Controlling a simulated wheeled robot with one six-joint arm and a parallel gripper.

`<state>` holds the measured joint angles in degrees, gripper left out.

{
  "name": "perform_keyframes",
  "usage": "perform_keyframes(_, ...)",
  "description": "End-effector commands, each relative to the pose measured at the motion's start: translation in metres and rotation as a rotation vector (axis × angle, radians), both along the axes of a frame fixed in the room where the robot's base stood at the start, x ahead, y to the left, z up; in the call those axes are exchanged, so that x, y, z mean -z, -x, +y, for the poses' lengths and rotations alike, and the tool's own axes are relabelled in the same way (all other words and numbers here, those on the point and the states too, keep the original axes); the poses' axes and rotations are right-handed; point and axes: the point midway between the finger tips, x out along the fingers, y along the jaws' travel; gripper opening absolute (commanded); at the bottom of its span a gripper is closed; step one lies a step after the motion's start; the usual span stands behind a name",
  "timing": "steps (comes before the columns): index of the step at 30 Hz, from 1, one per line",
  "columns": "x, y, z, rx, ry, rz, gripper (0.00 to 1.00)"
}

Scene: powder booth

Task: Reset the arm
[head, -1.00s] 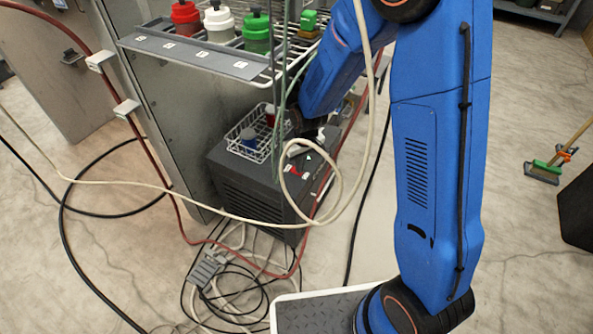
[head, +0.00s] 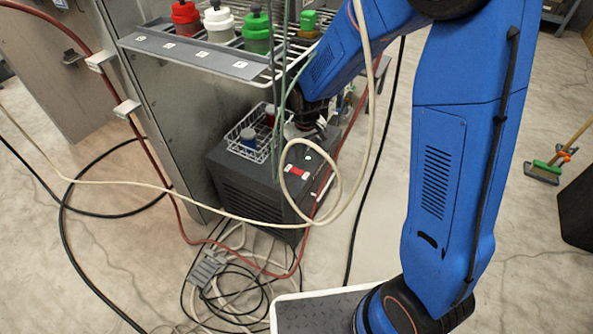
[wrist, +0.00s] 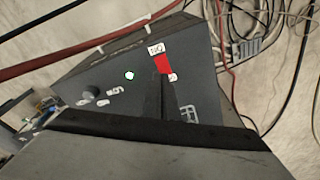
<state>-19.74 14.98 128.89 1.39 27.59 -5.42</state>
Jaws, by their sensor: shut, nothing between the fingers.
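My blue arm reaches down behind the wire rack to the dark grey box on the floor. My gripper (head: 303,131) is small and partly hidden there by hoses, just above the box's top. It is shut, with nothing seen held in it. In the wrist view, the dark panel of the box (wrist: 135,75) shows a red switch (wrist: 163,64), a knob (wrist: 91,95) and white labels. A grey surface with a dark edge fills the bottom of that view; I cannot tell what it is.
A wire basket (head: 237,140) with small cups sits on the box (head: 240,196). The rack (head: 190,57) above holds red, white and green bottles. A cream hose (head: 338,190) loops before the box. Cables (head: 230,290) tangle on the floor. A brush (head: 543,172) lies at right.

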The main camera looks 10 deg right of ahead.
Motion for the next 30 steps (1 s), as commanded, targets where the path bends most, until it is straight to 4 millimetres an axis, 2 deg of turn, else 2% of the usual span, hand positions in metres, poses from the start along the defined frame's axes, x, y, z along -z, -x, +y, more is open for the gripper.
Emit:
perform_keyframes(5,-0.007,0.0,0.0,0.0,0.0,-0.001,0.0)
perform_keyframes(22,-0.01,0.001,-0.002,0.002,-0.001,-0.003,0.0)
perform_keyframes(26,-0.025,0.006,-0.01,0.016,-0.004,-0.011,0.0)
perform_keyframes(30,-0.055,0.018,-0.028,0.045,-0.012,-0.032,0.0)
